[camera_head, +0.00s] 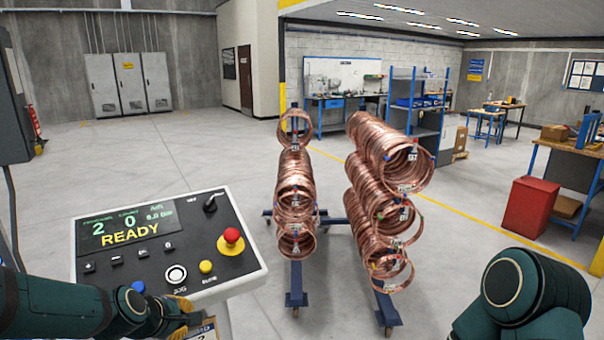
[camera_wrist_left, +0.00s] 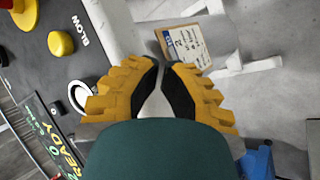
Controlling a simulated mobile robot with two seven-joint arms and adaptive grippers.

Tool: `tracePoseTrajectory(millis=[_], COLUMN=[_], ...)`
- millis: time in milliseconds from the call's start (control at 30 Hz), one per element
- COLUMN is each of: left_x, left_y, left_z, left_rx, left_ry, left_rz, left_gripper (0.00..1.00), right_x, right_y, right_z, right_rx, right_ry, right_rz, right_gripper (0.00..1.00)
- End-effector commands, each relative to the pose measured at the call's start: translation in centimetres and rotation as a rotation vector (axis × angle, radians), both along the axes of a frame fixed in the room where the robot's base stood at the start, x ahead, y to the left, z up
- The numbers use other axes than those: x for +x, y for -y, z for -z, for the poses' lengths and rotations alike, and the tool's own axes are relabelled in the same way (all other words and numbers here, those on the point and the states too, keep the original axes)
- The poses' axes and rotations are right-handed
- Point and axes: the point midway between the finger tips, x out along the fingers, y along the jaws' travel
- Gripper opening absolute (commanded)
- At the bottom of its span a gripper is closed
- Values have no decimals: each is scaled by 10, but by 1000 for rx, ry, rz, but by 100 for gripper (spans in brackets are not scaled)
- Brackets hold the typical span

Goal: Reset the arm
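My left arm reaches in from the lower left in the head view, and my left gripper (camera_head: 184,322) is partly cut off at the bottom edge, by the control panel (camera_head: 255,268). In the left wrist view, the left gripper (camera_wrist_left: 161,64) has yellow fingers with black pads, tips drawn nearly together and nothing held between them. The panel shows beside it at the left of that view, with a yellow button (camera_wrist_left: 61,43). My right arm (camera_head: 525,290) shows at the lower right in the head view; its gripper is out of view.
Copper tube coils (camera_head: 296,190) hang on a blue rack (camera_head: 297,299) right of the panel. A red bin (camera_head: 528,207) and a workbench (camera_head: 566,165) stand at the right. In the wrist view, a clipboard-like label (camera_wrist_left: 184,45) lies beyond the fingertips. Open floor lies behind the panel.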

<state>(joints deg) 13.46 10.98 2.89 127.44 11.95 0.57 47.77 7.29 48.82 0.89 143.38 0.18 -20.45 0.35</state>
Motion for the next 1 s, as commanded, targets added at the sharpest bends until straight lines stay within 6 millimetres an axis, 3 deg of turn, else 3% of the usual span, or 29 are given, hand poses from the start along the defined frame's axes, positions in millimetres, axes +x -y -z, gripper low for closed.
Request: tracePoseTrajectory(millis=[33, 200, 300, 433, 633, 1000], left_x=[-7, -46, -78, -124, -169, -177], left_y=[16, 66, 96, 126, 150, 153], left_z=[34, 132, 181, 229, 263, 268], left_rx=[39, 188, 258, 320, 360, 366], left_ry=[-41, -129, -162, -182, -180, -176], left_rz=[80, 411, 622, 868, 1094, 1134], left_gripper=[0, 0, 0, 0, 0, 0], right_x=[0, 3, 5, 7, 9, 9], right_y=[0, 1, 1, 1, 2, 2], right_z=[2, 6, 8, 10, 12, 12], right_rx=[0, -2, -3, -4, -5, -5], right_ry=[2, 8, 12, 16, 20, 21], right_rz=[2, 6, 10, 13, 16, 17], right_gripper=[47, 47, 47, 47, 47, 47])
